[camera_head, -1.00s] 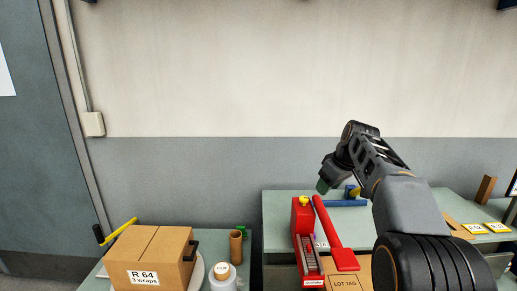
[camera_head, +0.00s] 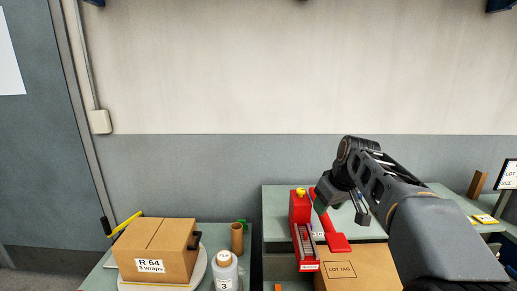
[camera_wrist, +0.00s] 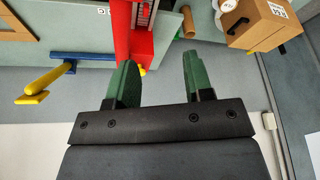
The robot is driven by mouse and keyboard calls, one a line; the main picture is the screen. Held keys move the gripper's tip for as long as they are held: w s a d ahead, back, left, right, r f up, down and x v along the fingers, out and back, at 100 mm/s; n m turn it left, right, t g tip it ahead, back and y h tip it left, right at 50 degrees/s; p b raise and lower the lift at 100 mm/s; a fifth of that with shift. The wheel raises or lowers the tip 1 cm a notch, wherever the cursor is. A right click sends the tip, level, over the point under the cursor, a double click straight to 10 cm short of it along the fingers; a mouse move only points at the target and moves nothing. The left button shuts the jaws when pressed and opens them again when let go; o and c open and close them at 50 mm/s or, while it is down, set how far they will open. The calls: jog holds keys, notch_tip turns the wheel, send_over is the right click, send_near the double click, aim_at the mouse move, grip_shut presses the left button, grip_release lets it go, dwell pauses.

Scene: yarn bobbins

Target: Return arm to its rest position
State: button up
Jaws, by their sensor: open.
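My gripper (camera_wrist: 157,82) shows in the wrist view with its two green fingertips apart and nothing between them. The red dispenser (camera_head: 300,208) has a yellow knob on top and also shows beyond the fingers in the wrist view (camera_wrist: 122,20). I cannot tell exactly how far the fingers are from it.
A cardboard box labelled R 64 (camera_head: 160,248), a white bottle (camera_head: 225,270) and a brown tube (camera_head: 237,238) stand on the left bench. A LOT TAG box (camera_head: 355,272) sits below my arm. A blue bar with a yellow handle (camera_wrist: 90,57) shows in the wrist view. The wall above is clear.

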jog(key=s+a+f+m+h, duration=0.1)
jog(key=s+f+m, duration=0.1)
jog(key=s+f, duration=0.4)
jog(key=s+f+m, duration=0.2)
jog(key=s+f, duration=0.4)
jog(key=s, duration=0.7)
jog(key=shift+s+a+f+m+t+h, duration=0.15)
jog(key=shift+s+a+m+t+h, duration=0.15)
jog(key=shift+a+h, duration=0.1)
jog(key=shift+s+f, duration=0.1)
jog(key=shift+f, duration=0.05)
jog(key=shift+c, duration=0.4)
